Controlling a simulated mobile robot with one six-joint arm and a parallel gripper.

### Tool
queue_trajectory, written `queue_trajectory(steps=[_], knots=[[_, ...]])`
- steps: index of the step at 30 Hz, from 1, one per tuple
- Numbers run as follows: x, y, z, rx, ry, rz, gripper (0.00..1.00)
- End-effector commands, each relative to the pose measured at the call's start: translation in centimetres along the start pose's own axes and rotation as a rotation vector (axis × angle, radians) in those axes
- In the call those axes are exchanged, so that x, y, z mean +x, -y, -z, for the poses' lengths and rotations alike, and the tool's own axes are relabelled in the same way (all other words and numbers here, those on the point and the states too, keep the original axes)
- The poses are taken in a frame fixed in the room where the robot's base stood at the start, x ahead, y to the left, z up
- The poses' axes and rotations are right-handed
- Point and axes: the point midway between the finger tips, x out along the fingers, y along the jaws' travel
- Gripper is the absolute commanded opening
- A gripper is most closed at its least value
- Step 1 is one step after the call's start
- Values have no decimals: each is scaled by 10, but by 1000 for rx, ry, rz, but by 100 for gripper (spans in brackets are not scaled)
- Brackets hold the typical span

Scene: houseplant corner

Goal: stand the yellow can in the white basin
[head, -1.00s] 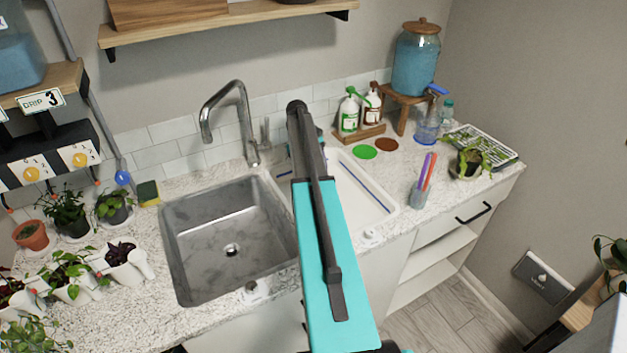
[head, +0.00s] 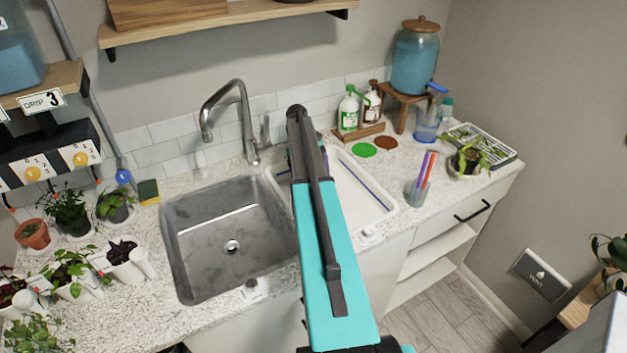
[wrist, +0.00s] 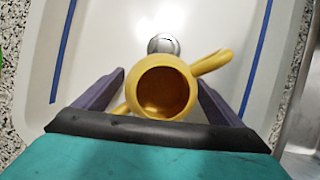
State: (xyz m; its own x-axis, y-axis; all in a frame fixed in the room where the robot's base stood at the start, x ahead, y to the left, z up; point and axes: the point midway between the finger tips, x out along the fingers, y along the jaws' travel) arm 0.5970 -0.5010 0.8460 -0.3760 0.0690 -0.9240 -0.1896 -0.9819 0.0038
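The yellow can (wrist: 146,74) stands in the wrist view with its round mouth facing the camera. A yellow arm of it sticks out to the upper right, and a bit shows at lower left. Under it is the floor of the white basin (wrist: 85,50). My gripper (wrist: 160,84) has one purple finger on each side of the can. A narrow pale gap shows by the left finger; the right finger is very close to the can. In the head view my arm hides the can and fingertips, over the left part of the white basin (head: 390,207).
A grey metal sink (head: 190,285) lies left of the basin, with a tall tap (head: 245,115) behind. A cup of pens (head: 419,188) stands right of the basin. Bottles (head: 348,112) stand behind it. A round metal drain (wrist: 163,41) shows beyond the can.

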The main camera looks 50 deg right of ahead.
Motion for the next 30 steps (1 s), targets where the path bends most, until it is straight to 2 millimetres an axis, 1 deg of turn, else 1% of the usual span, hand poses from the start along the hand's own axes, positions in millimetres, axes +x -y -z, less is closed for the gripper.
queue_trajectory(steps=[8, 13, 17, 30], knots=[[-4, 0, -1, 0, 0, 0, 90], [-14, 0, 0, -1, -2, -1, 90], [-28, 0, 1, -1, -1, -1, 90], [-89, -1, 1, 0, -1, -1, 90]])
